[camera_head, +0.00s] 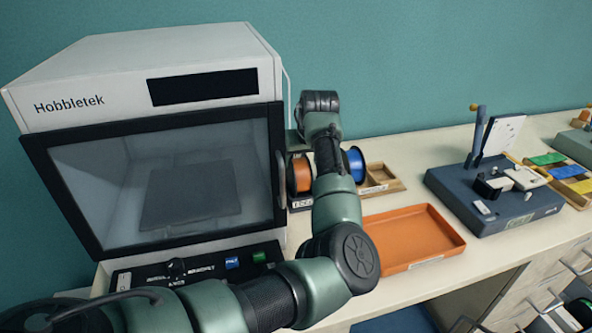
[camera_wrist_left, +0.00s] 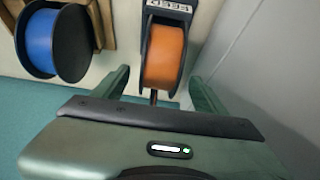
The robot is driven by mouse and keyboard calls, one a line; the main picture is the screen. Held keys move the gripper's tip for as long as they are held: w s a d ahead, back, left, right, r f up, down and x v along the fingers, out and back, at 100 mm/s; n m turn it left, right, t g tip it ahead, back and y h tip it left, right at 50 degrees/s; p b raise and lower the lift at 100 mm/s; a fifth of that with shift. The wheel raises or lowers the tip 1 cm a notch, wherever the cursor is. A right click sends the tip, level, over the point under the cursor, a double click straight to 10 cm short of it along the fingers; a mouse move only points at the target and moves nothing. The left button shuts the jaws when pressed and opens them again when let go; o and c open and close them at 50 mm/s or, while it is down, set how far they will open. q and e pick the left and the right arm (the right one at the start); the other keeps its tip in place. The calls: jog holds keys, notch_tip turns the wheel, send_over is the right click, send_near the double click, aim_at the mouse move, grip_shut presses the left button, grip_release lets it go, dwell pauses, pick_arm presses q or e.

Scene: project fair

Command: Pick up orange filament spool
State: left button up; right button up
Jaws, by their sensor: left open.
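The orange filament spool (camera_head: 301,174) stands in a dark holder beside the printer's right side, partly hidden by my left arm. In the left wrist view the orange spool (camera_wrist_left: 164,56) sits upright between the two fingers of my left gripper (camera_wrist_left: 158,88). The gripper is open, with a finger on each side and a visible gap to the spool. In the head view my left arm (camera_head: 338,205) reaches over the counter to the spool, and its fingertips are hidden. My right gripper is not in view.
A blue spool (camera_head: 355,165) stands close beside the orange one, by a wooden tray (camera_head: 380,179). The Hobbletek printer (camera_head: 160,150) stands close on the left. An empty orange tray (camera_head: 412,238) and a dark blue fixture (camera_head: 492,200) lie to the right.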

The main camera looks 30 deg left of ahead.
pick_arm(q)
jog(key=shift+w+a+f, duration=0.1)
jog(key=shift+a+f, duration=0.1)
jog(key=shift+f, duration=0.55)
jog(key=p+x, duration=0.1)
jog(key=x, duration=0.3)
jog(key=shift+f+p, duration=0.35)
jog(key=shift+f, duration=0.05)
jog(key=shift+w+f, duration=0.15)
jog(key=shift+f, duration=0.05)
jog(key=c, duration=1.3)
grip_shut()
jog(key=shift+r, duration=0.1)
